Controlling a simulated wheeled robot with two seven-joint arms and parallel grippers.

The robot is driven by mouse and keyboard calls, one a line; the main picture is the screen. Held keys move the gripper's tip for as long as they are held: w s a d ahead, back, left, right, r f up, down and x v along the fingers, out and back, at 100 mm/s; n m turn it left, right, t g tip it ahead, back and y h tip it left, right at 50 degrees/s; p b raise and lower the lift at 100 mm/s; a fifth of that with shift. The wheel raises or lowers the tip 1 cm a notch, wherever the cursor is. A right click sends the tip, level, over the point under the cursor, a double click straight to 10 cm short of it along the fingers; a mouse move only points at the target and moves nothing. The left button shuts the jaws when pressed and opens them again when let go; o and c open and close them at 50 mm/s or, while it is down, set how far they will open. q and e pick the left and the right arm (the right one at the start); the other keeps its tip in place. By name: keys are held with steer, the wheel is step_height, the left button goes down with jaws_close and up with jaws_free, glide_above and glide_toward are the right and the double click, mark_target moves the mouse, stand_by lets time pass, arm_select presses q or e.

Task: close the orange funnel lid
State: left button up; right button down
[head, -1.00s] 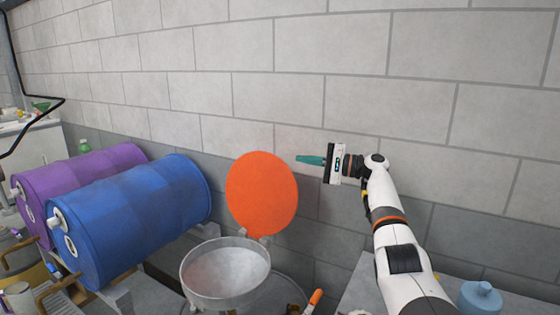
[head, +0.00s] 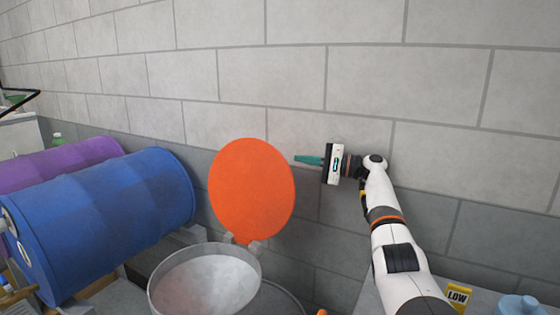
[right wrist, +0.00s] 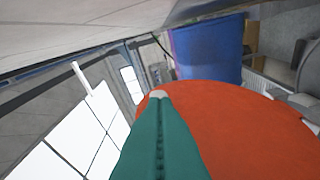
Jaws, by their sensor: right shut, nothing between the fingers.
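The orange lid (head: 252,190) is a round disc standing open, nearly upright, hinged at the back rim of the grey funnel (head: 254,263). The funnel's bowl is uncovered. My right gripper (head: 297,159) has teal fingers that are shut and empty. In the head view its tips point left, just right of the lid's upper right edge. In the right wrist view the fingers (right wrist: 160,130) show in front of the orange lid (right wrist: 240,125), which fills much of the lower right. I cannot tell whether they touch it. My left gripper is not in view.
A blue drum (head: 110,215) and a purple drum (head: 60,162) lie on their sides at the left. A block wall (head: 330,80) stands behind. A yellow "LOW" sign (head: 458,297) and a blue container (head: 522,306) are at the lower right.

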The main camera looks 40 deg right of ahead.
mark_target(271, 154)
steer(key=shift+p+x, duration=1.7)
steer(key=shift+x, duration=3.15)
steer(key=shift+r, duration=0.1)
steer(key=shift+a, duration=0.15)
